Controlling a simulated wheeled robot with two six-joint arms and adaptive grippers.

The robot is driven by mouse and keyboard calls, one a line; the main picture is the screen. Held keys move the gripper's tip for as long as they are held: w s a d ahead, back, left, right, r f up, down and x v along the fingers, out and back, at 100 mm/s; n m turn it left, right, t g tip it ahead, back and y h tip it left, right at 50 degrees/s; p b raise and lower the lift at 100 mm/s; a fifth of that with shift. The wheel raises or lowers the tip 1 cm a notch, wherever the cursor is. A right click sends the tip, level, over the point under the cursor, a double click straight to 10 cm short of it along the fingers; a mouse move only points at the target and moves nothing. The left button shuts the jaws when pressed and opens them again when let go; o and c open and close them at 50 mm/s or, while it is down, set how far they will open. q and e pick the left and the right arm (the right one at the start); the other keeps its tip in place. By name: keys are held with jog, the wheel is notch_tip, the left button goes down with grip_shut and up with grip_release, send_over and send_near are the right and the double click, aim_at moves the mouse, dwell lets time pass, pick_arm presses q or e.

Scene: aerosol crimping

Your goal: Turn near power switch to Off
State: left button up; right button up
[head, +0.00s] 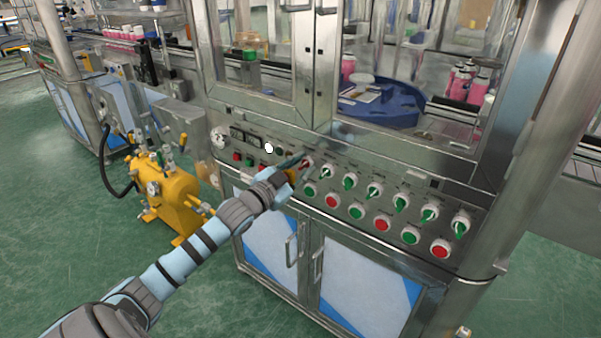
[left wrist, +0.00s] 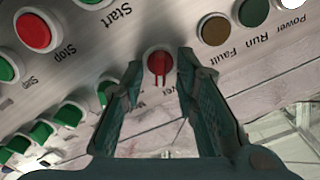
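The near power switch is a red rotary knob (head: 307,162) at the left end of the upper row of switches on the machine's sloped steel panel. In the left wrist view the red knob (left wrist: 159,63) lies between the two fingertips, its raised grip running up and down in the picture. My left gripper (head: 295,168) is at the panel, right by this knob. In the left wrist view the gripper (left wrist: 160,68) is open, with gaps between knob and fingers. The label beside the knob is partly hidden by a finger. My right gripper is not in view.
Several green-handled switches (head: 374,190) continue the row rightward, above red and green push buttons (head: 382,224). Indicator lamps (left wrist: 214,30) sit beside the knob. A yellow pump unit (head: 176,196) stands on the green floor at left. Glass doors (head: 262,50) rise above the panel.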

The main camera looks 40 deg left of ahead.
pick_arm(q)
grip_shut()
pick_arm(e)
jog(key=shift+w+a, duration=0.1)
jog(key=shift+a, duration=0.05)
pick_arm(q)
jog(key=shift+r, duration=0.1)
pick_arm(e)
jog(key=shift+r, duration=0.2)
pick_arm(q)
jog(key=n+p, duration=0.1)
jog(key=n, duration=0.1)
jog(key=n+p, duration=0.2)
jog(key=n, duration=0.1)
jog(key=n+p, duration=0.2)
jog(key=n, duration=0.1)
jog(key=shift+a, duration=0.25)
jog(key=shift+a+n, duration=0.1)
jog(key=shift+n, duration=1.9)
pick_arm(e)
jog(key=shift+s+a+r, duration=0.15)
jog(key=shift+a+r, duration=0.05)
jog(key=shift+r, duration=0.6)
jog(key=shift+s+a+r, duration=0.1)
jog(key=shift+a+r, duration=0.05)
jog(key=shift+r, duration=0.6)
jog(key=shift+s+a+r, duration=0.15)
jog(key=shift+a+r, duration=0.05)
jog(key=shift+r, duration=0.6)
